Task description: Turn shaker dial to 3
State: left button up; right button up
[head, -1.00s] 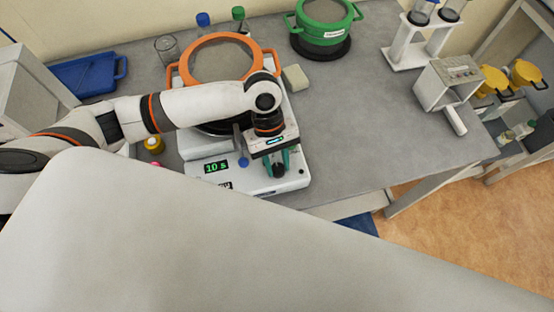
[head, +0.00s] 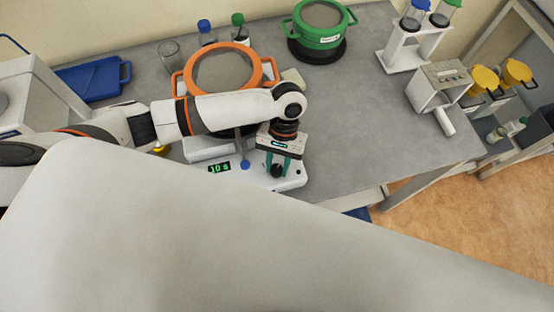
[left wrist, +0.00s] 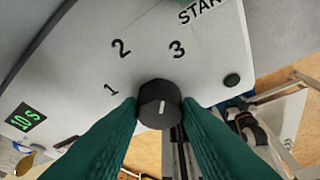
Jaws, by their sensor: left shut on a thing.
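The shaker (head: 205,150) is a white machine with an orange-handled sieve (head: 222,68) on top and a green display reading 10 s. Its black dial (left wrist: 160,103) is on the panel, with 1, 2 and 3 printed around it. The dial's white mark points up in the left wrist view, between 2 and 3 and nearer the 3. My left gripper (head: 278,171) is shut on the dial, with a green finger on each side; it also shows in the left wrist view (left wrist: 160,112). My right gripper is not in view.
A blue tray (head: 92,80), a glass beaker (head: 169,53) and bottles stand behind. A green sieve pot (head: 320,25) is at the back. A white stand (head: 410,48) and a grey box (head: 440,86) stand to the right. Bare table lies right of the shaker.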

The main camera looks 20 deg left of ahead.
pick_arm(q)
jog(key=shift+d+m+y, duration=0.15)
jog(key=shift+m+y, duration=0.65)
jog(key=shift+m, duration=1.2)
jog(key=o, duration=1)
jog(key=shift+r, duration=0.2)
jog(key=b+v, duration=0.2)
jog(key=v, duration=0.9)
jog(key=shift+r, duration=0.4)
